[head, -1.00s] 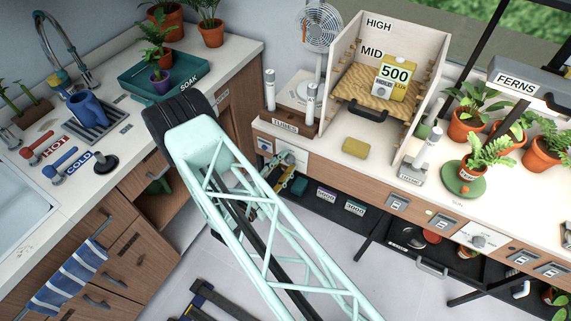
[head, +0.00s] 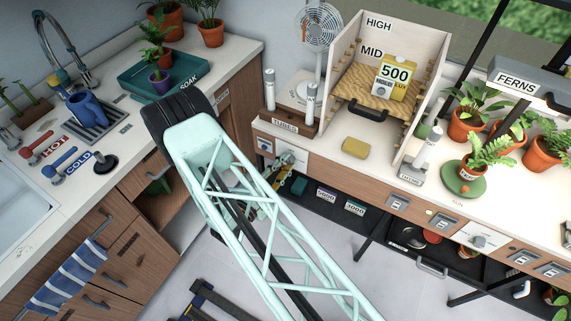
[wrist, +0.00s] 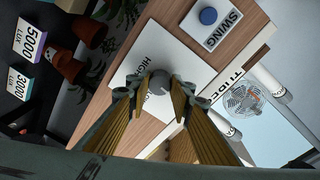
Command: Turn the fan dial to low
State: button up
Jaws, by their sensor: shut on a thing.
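The fan dial (wrist: 159,84) is a small grey round knob on a white plate (wrist: 186,47) on the wooden counter front. Black lettering beginning with "HI" shows on the plate beside it; the other markings are hidden, and I cannot read the dial's setting. My gripper (wrist: 153,92) is shut on the dial, one finger on each side. In the head view my gripper (head: 284,165) is at the counter front below the tubes box, partly behind my arm. The white fan (head: 318,27) stands in the back corner; it also shows in the wrist view (wrist: 243,98).
A plate marked SWING with a blue button (wrist: 208,16) is beside the dial plate. The TUBES box (head: 287,125) is on the counter above. Boxes marked 5000 (wrist: 31,42) and 3000 lux (wrist: 18,82) sit on the dark lower shelf.

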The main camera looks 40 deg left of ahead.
jog(key=shift+d+r+m+g+y+b, duration=0.2)
jog(key=shift+m+b, duration=0.3)
jog(key=shift+m, duration=2.15)
jog(key=shift+a+f+m+g+y+b, duration=0.2)
jog(key=shift+m+b, duration=0.35)
jog(key=shift+m, duration=2.05)
jog(key=shift+d+r+m+g+y+b, duration=0.1)
jog(key=shift+d+r+m+y+b, duration=0.3)
jog(key=shift+m, duration=2.25)
jog(key=shift+a+f, duration=0.2)
jog(key=shift+a, duration=0.05)
jog(key=o, duration=0.8)
jog(key=shift+o, duration=0.2)
jog(key=shift+s, duration=0.15)
jog(key=s+d+r, duration=0.1)
jog(key=s, duration=1)
jog(key=shift+s+d, duration=0.2)
jog(key=shift+s, duration=0.1)
